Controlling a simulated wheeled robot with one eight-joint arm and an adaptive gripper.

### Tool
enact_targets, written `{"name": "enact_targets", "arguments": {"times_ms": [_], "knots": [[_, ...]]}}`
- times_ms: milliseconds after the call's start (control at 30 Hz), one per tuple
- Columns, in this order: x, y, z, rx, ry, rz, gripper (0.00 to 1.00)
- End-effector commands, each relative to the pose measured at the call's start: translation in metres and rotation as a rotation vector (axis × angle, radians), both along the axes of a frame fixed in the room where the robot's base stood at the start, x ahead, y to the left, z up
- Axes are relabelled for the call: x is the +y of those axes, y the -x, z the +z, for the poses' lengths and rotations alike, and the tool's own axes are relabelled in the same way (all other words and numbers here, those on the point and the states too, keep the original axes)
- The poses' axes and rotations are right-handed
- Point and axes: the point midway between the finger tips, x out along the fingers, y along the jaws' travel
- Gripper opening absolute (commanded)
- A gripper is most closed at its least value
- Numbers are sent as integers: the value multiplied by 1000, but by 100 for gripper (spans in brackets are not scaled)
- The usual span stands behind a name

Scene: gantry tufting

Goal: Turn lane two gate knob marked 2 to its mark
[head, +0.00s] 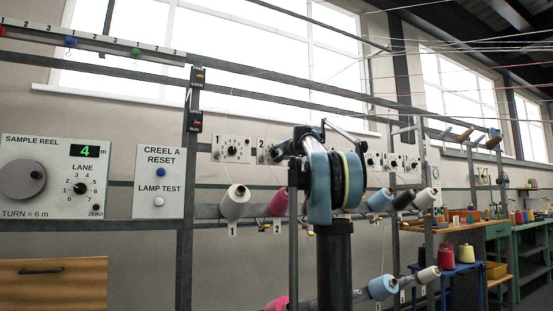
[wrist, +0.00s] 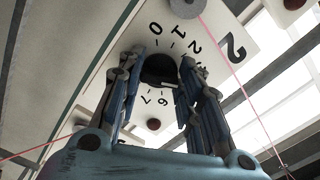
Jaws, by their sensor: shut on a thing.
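The lane two plate (wrist: 222,62) is white, carries a large 2 and has a dial with 0, 1, 2, 6 and 7 readable. Its black round knob (wrist: 159,71) sits in the middle of that dial. My gripper (wrist: 161,62) has its two blue-grey fingers closed on either side of the knob. A pale line shows on the knob's lower right; I cannot tell exactly which number it points at. The other dial numbers are hidden by the fingers. In the head view only the left edge of plate 2 (head: 262,152) shows, the rest being behind my arm.
Plate 1 (head: 231,149) is just left, with other knob plates (head: 393,162) to the right. Yarn cones (head: 236,202) stand on the rail below. A pink thread (wrist: 240,83) runs close past plate 2. The sample reel panel (head: 52,176) is far left.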

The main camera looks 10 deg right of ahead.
Motion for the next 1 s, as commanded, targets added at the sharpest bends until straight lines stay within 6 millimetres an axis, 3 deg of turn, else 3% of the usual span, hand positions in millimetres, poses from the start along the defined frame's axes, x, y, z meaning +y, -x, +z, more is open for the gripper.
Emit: {"name": "enact_targets", "arguments": {"times_ms": [400,933,967,1000], "knots": [[-2,0,-1,57,-172,-5,9],[-3,0,-2,64,-193,-5,9],[-3,0,-2,64,-193,-5,35],[-3,0,-2,64,-193,-5,44]]}}
